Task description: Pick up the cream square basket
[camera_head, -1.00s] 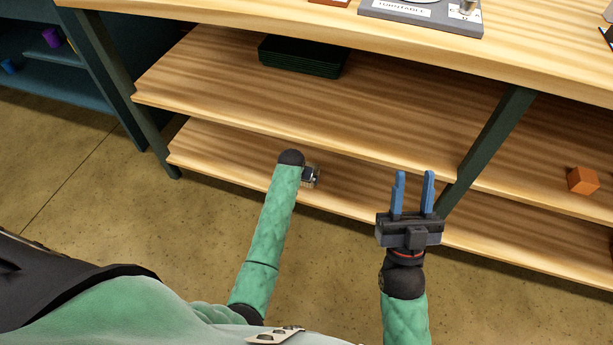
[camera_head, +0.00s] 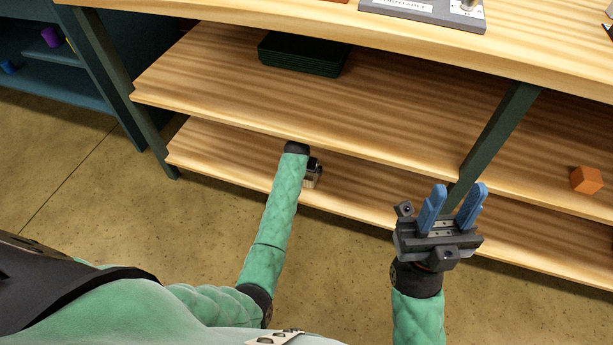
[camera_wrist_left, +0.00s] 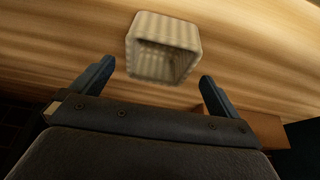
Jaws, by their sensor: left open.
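The cream square basket (camera_wrist_left: 164,48) shows in the left wrist view, with ribbed walls and its open mouth facing the camera. It sits on the wooden surface, ahead of and between the fingers of my left gripper (camera_wrist_left: 155,82), which is open and empty. The basket is apart from both fingers. In the head view the basket is not visible, and my left fingers are hidden near the lower shelf. My right gripper (camera_head: 453,208) is open and empty in front of the shelf unit, near a dark upright post.
A dark green stack (camera_head: 303,54) lies on the upper shelf (camera_head: 400,110). An orange cube (camera_head: 586,180) sits on a shelf at right. A brown block (camera_wrist_left: 240,127) is beside my left gripper's right finger. The floor in front is clear.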

